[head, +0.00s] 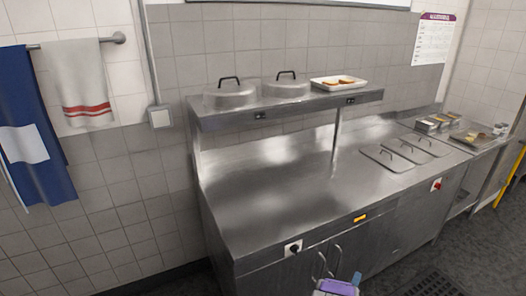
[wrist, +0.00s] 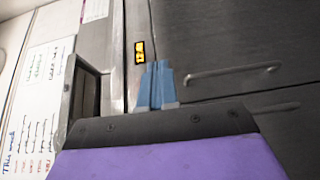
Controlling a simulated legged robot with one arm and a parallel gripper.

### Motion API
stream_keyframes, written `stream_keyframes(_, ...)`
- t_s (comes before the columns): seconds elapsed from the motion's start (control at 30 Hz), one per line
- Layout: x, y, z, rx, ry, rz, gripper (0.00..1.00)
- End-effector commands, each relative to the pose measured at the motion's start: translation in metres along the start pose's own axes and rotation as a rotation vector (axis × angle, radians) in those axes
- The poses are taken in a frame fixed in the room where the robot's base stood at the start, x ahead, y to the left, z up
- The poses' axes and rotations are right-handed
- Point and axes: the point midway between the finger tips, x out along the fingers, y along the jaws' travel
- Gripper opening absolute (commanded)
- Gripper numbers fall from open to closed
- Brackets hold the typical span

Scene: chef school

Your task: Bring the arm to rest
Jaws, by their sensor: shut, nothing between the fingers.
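My gripper (head: 356,279) shows at the bottom of the head view, low in front of the steel counter's cabinet doors. It has a purple body and blue fingertips. In the wrist view the blue fingers (wrist: 155,86) are together with nothing between them. They point toward the grey counter front, where a yellow label (wrist: 139,51) and a door handle (wrist: 232,72) show. The rest of my arm is out of the head view.
The steel counter (head: 290,205) has a wide bare top. Its raised shelf (head: 290,112) holds two domed lids (head: 230,94) and a white tray (head: 338,83) with food. Lidded wells (head: 388,158) and small containers (head: 433,124) are at right. Towels (head: 80,80) hang at left.

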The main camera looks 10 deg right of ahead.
Motion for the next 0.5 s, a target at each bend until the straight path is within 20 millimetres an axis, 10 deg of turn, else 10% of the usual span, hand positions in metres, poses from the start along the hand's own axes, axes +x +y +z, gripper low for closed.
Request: stream_keyframes(0.5,0.001,0.067,-0.133,0.445,0.071,-0.407,0.0)
